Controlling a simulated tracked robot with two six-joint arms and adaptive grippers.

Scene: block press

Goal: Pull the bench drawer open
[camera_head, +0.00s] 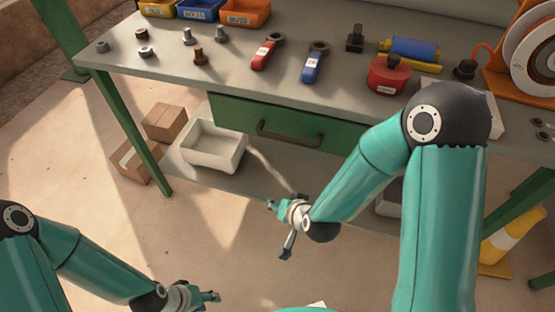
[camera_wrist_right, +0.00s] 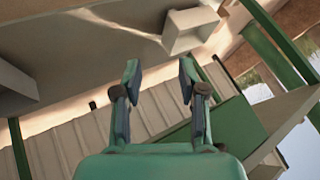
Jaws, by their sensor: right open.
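The green drawer front (camera_head: 232,112) sits under the bench top and looks shut. Its dark bar handle (camera_head: 288,137) runs across the middle. My right gripper (camera_head: 279,228) is open and empty, in front of and below the drawer, apart from the handle. In the right wrist view its two fingers (camera_wrist_right: 158,80) are spread with nothing between them. My left gripper (camera_head: 214,297) is low at the bottom of the head view, far from the drawer; whether its fingers are apart is too small to tell.
A pale tray (camera_head: 213,160) stands on the lower shelf, beside cardboard boxes (camera_head: 164,121). Floor between my arms is clear.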

